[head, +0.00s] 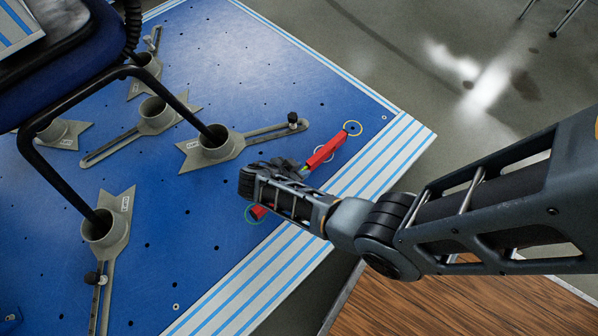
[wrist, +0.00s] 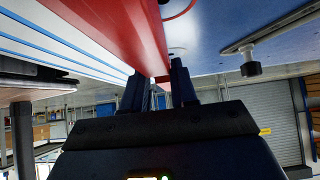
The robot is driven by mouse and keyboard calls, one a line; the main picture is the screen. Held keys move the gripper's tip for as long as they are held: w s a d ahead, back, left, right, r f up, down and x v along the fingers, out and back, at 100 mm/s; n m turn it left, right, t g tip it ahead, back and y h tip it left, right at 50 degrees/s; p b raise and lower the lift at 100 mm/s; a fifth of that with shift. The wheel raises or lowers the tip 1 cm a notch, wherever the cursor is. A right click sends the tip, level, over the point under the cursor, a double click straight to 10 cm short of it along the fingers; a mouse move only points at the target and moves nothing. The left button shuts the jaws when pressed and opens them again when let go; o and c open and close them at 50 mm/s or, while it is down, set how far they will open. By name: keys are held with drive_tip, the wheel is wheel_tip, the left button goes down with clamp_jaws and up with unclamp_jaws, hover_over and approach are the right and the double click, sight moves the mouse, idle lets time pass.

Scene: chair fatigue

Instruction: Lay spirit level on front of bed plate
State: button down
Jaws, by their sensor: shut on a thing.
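The red spirit level (head: 326,150) runs along the front part of the blue bed plate (head: 310,90), roughly parallel to its striped edge. Its far end is by a yellow ring mark, its near end by a greenish ring mark (head: 253,214). My gripper (head: 287,174) is over its middle and hides that part. In the wrist view the level (wrist: 110,35) passes the two fingers of my gripper (wrist: 159,85), which are closed about it. I cannot tell whether its underside touches the plate.
Grey clamps (head: 212,148) with cups hold the black chair frame (head: 72,187) on the plate, left of the level. One slotted clamp arm (head: 270,132) ends near the level. A wooden surface (head: 450,305) lies at lower right. The striped front edge (head: 272,275) is clear.

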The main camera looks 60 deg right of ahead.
drive_tip(key=shift+f, duration=0.85)
drive_tip(key=shift+r, duration=0.1)
drive_tip(key=c, duration=0.9)
unclamp_jaws()
drive_tip(key=p+v, duration=0.4)
drive_tip(key=v, duration=0.8)
drive_tip(key=shift+p, duration=0.3)
